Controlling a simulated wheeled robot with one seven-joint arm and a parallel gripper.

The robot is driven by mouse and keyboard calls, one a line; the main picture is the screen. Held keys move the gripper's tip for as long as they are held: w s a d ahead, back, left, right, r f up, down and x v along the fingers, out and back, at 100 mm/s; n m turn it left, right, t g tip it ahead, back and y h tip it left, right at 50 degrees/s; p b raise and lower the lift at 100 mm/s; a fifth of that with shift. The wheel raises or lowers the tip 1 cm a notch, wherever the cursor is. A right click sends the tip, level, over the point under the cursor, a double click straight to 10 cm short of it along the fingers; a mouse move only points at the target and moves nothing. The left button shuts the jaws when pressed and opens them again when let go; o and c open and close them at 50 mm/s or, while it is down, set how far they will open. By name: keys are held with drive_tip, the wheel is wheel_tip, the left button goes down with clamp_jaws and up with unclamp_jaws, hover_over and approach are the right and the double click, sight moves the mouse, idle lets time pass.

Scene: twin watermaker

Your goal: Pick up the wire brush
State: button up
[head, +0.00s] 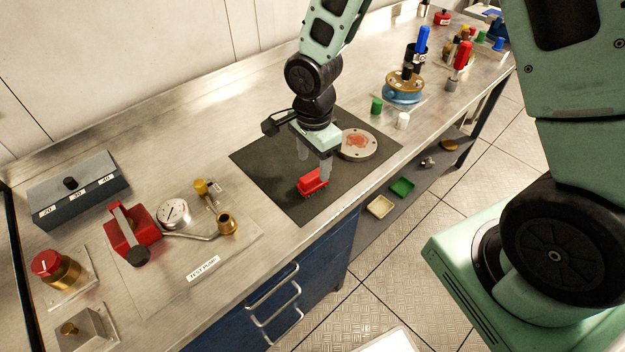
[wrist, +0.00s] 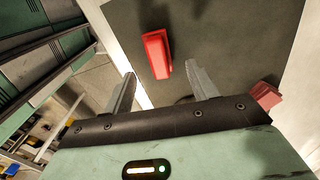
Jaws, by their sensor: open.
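The wire brush appears to be the small red block (head: 312,182) on the dark mat (head: 265,160); I cannot make out bristles clearly. It also shows in the wrist view (wrist: 157,53), just beyond the fingertips and roughly midway between them. My gripper (head: 314,160) points down over the mat, close above the red block. Its two fingers are apart with nothing between them, as the wrist view (wrist: 160,74) also shows. One finger overlaps the view of the block's far side in the head view.
A round grey disc (head: 371,147) with a reddish patch lies beside my gripper. Green (head: 376,106) and white (head: 403,121) caps stand behind the mat. The bench's front edge is close to the mat's near corner.

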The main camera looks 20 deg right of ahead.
sight(312, 174)
drive_tip(key=shift+a+f+p, duration=0.2)
drive_tip(key=shift+f+p, duration=0.6)
drive_tip(key=shift+f, duration=1.8)
drive_tip(key=c, duration=1.1)
